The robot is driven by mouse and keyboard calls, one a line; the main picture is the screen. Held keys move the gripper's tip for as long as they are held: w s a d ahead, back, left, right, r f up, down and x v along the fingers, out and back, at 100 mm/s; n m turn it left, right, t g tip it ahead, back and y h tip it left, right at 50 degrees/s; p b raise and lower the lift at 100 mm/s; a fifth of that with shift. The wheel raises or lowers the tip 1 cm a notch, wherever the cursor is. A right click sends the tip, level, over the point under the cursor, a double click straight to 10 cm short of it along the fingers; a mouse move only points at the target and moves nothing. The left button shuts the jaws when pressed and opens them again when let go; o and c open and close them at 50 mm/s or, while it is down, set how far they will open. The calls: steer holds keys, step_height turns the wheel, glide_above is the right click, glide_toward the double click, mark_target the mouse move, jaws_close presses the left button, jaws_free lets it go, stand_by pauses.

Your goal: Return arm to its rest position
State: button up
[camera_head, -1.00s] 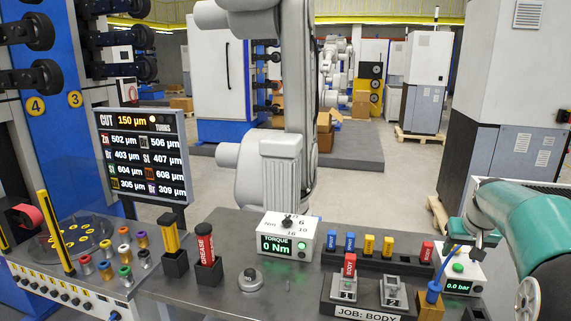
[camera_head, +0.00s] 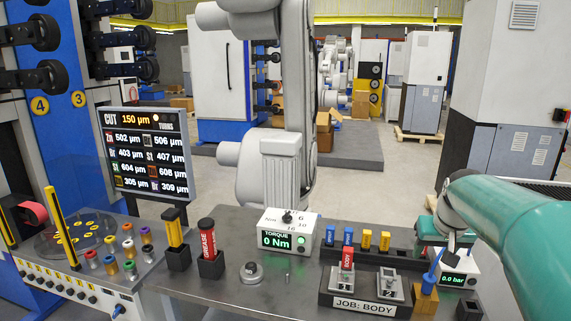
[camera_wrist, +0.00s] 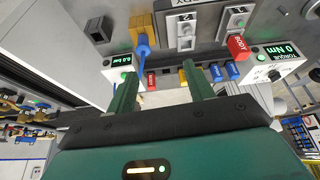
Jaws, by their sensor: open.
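My teal arm reaches in from the right in the head view. My gripper (camera_head: 456,244) hangs over the right end of the bench, just above the pressure box (camera_head: 461,281), and partly hides it. In the wrist view my gripper's two green fingers (camera_wrist: 160,92) stand wide apart with nothing between them. The job fixture (camera_head: 364,308) stands to the left of my gripper. A red BODY piece (camera_head: 347,257) stands upright in its left holder. It also shows in the wrist view (camera_wrist: 238,47).
A blue-handled tool (camera_head: 433,268) stands in a tan block close below my gripper. A rack (camera_head: 372,256) with blue and yellow pieces is to the left. The torque box (camera_head: 277,241) and grease tube (camera_head: 208,240) stand farther left.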

steer(key=s+a+f+n, duration=0.1)
steer(key=s+a+f, duration=0.1)
steer(key=s+a, duration=0.6)
steer(key=s+a+f+n+t+y, duration=0.1)
steer(key=s+a, duration=0.8)
steer(key=s, duration=0.7)
steer(key=shift+a+f, duration=0.25)
steer(key=shift+f, duration=0.15)
